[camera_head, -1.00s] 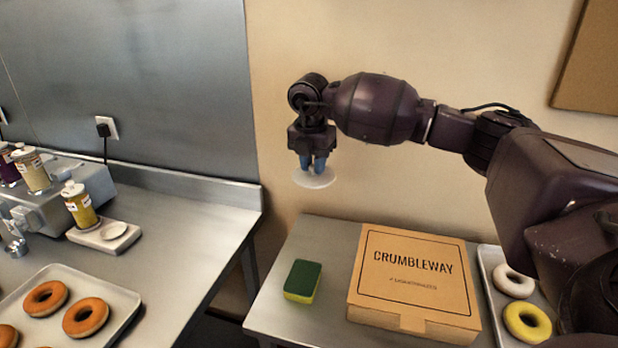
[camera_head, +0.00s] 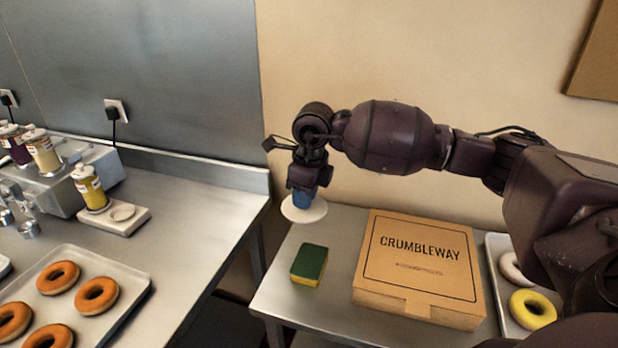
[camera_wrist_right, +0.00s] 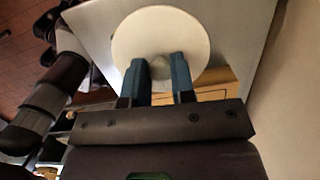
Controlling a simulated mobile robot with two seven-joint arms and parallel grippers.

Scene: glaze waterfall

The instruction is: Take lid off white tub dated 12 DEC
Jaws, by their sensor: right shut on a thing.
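A round white lid (camera_head: 304,210) hangs under my right gripper (camera_head: 302,199), above the back left corner of the right-hand table. In the right wrist view the two blue fingers of my right gripper (camera_wrist_right: 160,72) are shut on the knob at the middle of the white lid (camera_wrist_right: 160,30). The lid is clear of the table and looks about level. I see no white tub with a 12 DEC date in these frames. My left gripper is not in view.
The steel table (camera_head: 277,291) holds a green and yellow sponge (camera_head: 309,264), a CRUMBLEWAY cardboard box (camera_head: 418,268) and a doughnut tray (camera_head: 497,243). A gap separates it from the left counter (camera_head: 190,215), with several bottles and a doughnut tray (camera_head: 131,293).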

